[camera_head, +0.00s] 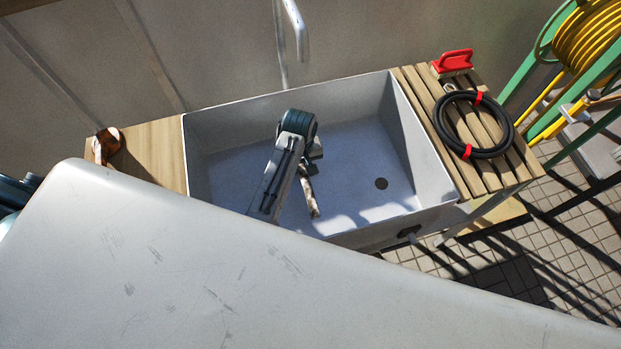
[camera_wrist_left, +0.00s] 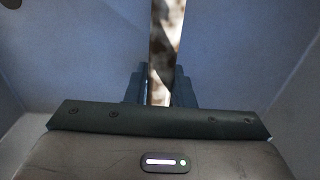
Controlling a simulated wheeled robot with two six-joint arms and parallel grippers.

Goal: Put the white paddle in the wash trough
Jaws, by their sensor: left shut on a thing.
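The wash trough (camera_head: 358,150) is a grey-white rectangular basin in the middle of the head view, with a dark round drain at its right. My left gripper (camera_head: 307,168) is down inside the trough and shut on the paddle (camera_head: 310,197). The paddle looks pale with brown stains and sticks out past the fingers toward the near wall. In the left wrist view the paddle (camera_wrist_left: 166,42) runs up from between the fingers, with the trough walls around it. Whether it touches the trough floor cannot be told. My right gripper is not in view.
A slatted wooden board (camera_head: 478,170) on the right holds a coiled black hose (camera_head: 440,122) and a red-handled brush (camera_head: 454,62). A wooden board (camera_head: 150,150) on the left holds a brown object (camera_head: 107,142). A tap (camera_head: 298,30) hangs over the back rim. A yellow hose reel (camera_head: 585,45) stands far right.

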